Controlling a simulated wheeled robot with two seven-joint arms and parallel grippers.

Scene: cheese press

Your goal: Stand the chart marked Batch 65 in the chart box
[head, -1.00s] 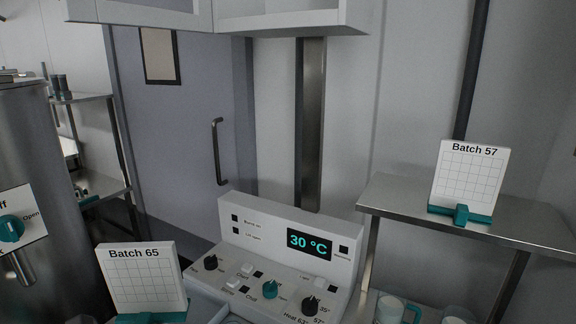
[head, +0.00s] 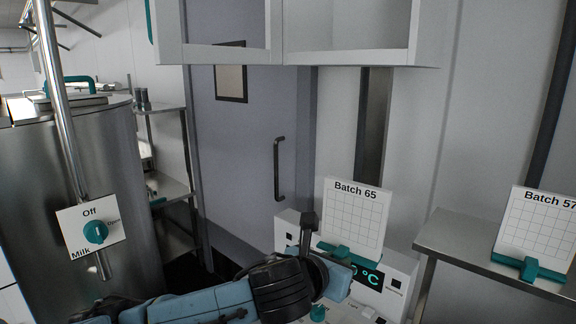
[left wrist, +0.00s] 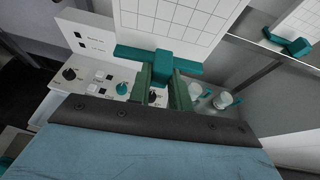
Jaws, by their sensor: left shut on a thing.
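The Batch 65 chart (head: 354,215) is a white gridded card in a teal foot with a front tab. It stands nearly upright in the air before the control panel in the head view. My left gripper (left wrist: 163,84) is shut on the tab of its teal foot; the chart also shows in the left wrist view (left wrist: 185,18), its top cut off. In the head view my left arm comes in from the lower left, and the gripper (head: 326,262) is partly hidden at the chart's foot. I cannot make out the chart box. My right gripper is not in view.
The Batch 57 chart (head: 537,232) stands on a steel shelf (head: 449,236) at the right. The control panel (head: 397,284) is behind my gripper. A steel milk vat (head: 110,170) stands at the left. Open cupboards (head: 350,22) hang above.

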